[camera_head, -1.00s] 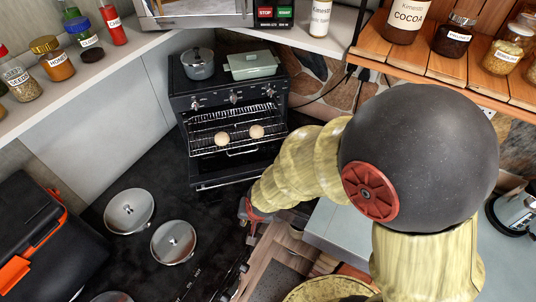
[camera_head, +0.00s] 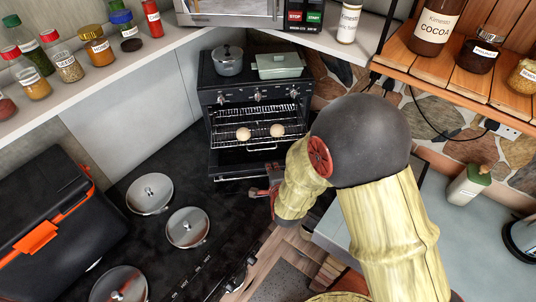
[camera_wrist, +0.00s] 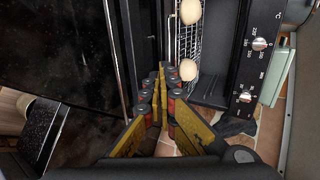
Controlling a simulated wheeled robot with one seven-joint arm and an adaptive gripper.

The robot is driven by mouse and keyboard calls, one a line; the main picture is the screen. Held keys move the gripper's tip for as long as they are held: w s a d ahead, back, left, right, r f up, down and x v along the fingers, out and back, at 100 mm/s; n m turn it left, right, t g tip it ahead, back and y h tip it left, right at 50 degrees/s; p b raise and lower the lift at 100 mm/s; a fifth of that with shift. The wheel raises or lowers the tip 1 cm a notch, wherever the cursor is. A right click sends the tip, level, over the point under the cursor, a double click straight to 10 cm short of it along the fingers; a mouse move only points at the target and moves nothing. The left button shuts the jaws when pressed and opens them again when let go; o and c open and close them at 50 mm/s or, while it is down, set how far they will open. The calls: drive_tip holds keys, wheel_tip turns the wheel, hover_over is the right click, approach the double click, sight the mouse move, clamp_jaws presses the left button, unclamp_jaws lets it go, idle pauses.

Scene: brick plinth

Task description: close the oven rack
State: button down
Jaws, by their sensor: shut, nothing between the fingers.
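The oven (camera_head: 262,110) is black, with its door (camera_head: 245,170) open. The wire oven rack (camera_head: 230,143) is pulled out toward the front, and two round pale buns (camera_head: 243,134) sit on it. In the wrist view the rack (camera_wrist: 186,42) runs up and down beside the fingers, with the buns (camera_wrist: 190,12) on it and the oven's knobbed front (camera_wrist: 245,70) to its right. My gripper (camera_head: 253,192) is in front of and below the oven's open door. In the wrist view my gripper (camera_wrist: 160,70) shows its fingers together with nothing between them.
A grey pot (camera_head: 228,62) and a green dish (camera_head: 280,66) stand on the oven. Black hob surface with metal lids (camera_head: 150,193) lies left. A black and orange box (camera_head: 45,215) stands far left. Grey counter (camera_head: 345,225) is at right.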

sight(262, 123)
drive_tip(key=x, duration=0.6)
drive_tip(key=p+x, duration=0.1)
drive_tip(key=x, duration=0.2)
drive_tip(key=shift+w+r, duration=0.15)
drive_tip(key=shift+r, duration=0.2)
drive_tip(key=shift+x, duration=0.85)
drive_tip(key=shift+w+r, duration=0.15)
drive_tip(key=w+b, duration=0.3)
drive_tip(key=w, duration=0.2)
drive_tip(key=w+a+b, duration=0.1)
drive_tip(key=w+b, duration=0.2)
drive_tip(key=w, duration=0.2)
drive_tip(key=w+a+b, duration=0.1)
drive_tip(key=w+b, duration=0.2)
drive_tip(key=w, duration=0.3)
drive_tip(key=shift+b, duration=0.3)
drive_tip(key=shift+w, duration=0.55)
drive_tip(key=shift+s+b, duration=0.1)
drive_tip(key=shift+b, duration=0.25)
